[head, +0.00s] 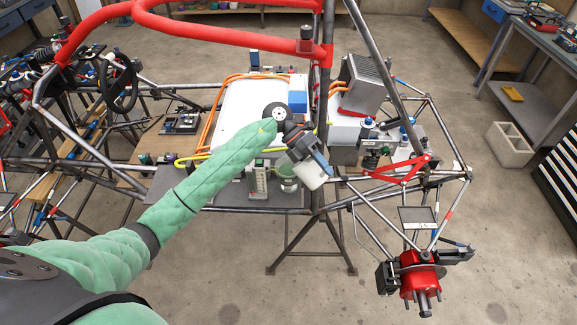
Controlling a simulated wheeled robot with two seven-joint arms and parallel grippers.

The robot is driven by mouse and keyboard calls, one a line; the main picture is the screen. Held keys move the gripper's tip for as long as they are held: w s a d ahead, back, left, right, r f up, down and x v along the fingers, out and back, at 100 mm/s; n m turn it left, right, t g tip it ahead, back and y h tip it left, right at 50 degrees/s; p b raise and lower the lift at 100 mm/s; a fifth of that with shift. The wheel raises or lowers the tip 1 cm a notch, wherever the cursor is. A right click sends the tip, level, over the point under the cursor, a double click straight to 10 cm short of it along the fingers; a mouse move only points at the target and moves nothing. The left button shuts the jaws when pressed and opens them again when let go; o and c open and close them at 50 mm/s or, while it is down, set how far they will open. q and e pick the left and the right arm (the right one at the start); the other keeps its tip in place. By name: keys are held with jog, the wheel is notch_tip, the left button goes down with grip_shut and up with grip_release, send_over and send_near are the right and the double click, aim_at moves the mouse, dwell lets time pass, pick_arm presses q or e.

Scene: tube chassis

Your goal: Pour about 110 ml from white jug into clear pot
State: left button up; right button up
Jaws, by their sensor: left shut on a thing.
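My left gripper (303,153) is shut on the white jug (314,177), whose body shows below the fingers. The jug looks tilted, and its upper part is hidden by the gripper. The clear pot (287,171) stands just left of the jug, on the dark shelf of the chassis. The jug is very close to the pot; I cannot tell whether they touch or whether liquid is flowing. The pot's level cannot be read at this size. My right gripper is not in view.
A pale upright block with markings (258,180) stands left of the pot. A white flat panel (250,105) with orange cables lies behind. A red bar (230,32) crosses above. The dark shelf (190,185) has bare room on its left.

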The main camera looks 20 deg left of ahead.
pick_arm(q)
jog(key=shift+a+r, duration=0.1)
jog(key=shift+r, duration=0.05)
dwell(0.4)
jog(key=shift+w+a+r+h+b, duration=0.1)
jog(key=shift+r+h+b, duration=0.1)
jog(key=shift+h+b, duration=0.25)
dwell(0.5)
jog(key=shift+a+r+g+h+b, duration=0.15)
jog(key=shift+r+g+h+b, duration=0.05)
jog(key=shift+g+h+b, duration=0.1)
dwell(0.4)
jog(key=shift+r, duration=0.1)
